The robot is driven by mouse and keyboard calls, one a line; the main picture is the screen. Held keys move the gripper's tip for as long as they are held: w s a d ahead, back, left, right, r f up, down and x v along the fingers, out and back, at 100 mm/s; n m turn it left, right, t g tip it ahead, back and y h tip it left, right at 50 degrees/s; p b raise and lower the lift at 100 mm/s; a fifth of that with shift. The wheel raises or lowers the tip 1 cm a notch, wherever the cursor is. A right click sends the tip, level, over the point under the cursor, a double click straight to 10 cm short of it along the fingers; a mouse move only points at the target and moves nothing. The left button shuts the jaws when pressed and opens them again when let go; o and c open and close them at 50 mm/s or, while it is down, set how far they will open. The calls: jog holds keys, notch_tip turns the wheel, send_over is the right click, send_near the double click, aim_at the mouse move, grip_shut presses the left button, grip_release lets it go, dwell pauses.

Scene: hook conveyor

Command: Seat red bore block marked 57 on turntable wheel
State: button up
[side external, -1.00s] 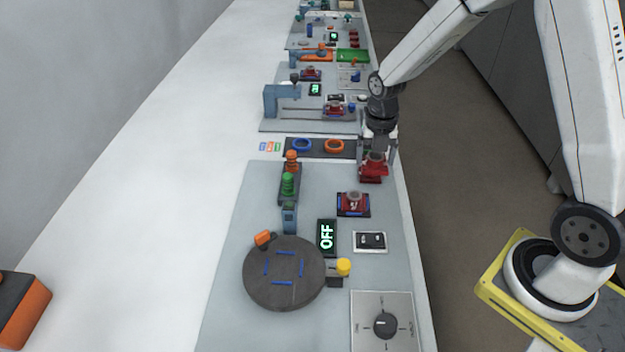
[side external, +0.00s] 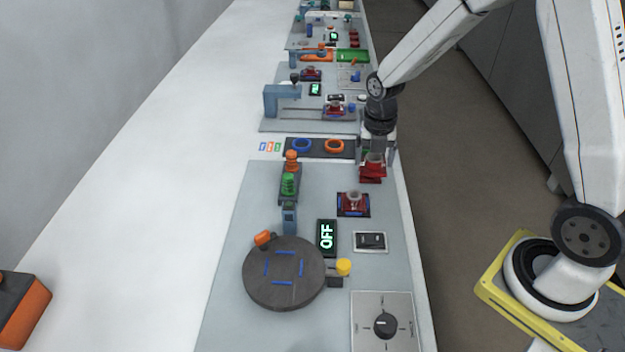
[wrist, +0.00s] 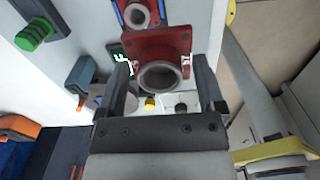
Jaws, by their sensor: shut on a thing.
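A red block with a round grey bore (wrist: 158,52) is held between the two fingers of my gripper (wrist: 163,88) in the wrist view. In the side view the held block (side external: 372,172) hangs from my gripper (side external: 377,152) at the right edge of the grey panel, beyond the second block. I cannot read a number on it. A second red bore block (side external: 353,203) sits on a blue-marked dark pad; it also shows at the top of the wrist view (wrist: 139,14). The round dark turntable wheel (side external: 284,297) lies nearer the camera, empty, with blue marks on top.
An OFF display (side external: 326,237), a black switch (side external: 370,241), a yellow knob (side external: 344,266) and a dial plate (side external: 384,325) stand near the wheel. A post with green and orange parts (side external: 289,184) rises behind it. A dark tray with blue and orange rings (side external: 318,147) lies beyond.

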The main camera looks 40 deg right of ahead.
jog(key=w+a+f+m, duration=0.1)
jog(key=w+a+m, duration=0.1)
jog(key=a+m, duration=0.95)
jog(key=m, duration=0.6)
send_over(284, 268)
jog(key=shift+f, duration=0.7)
jog(key=shift+f, duration=0.2)
jog(key=shift+f, duration=2.55)
jog(key=shift+f, duration=0.6)
dwell(0.5)
dwell(0.6)
jog(key=o, duration=1.3)
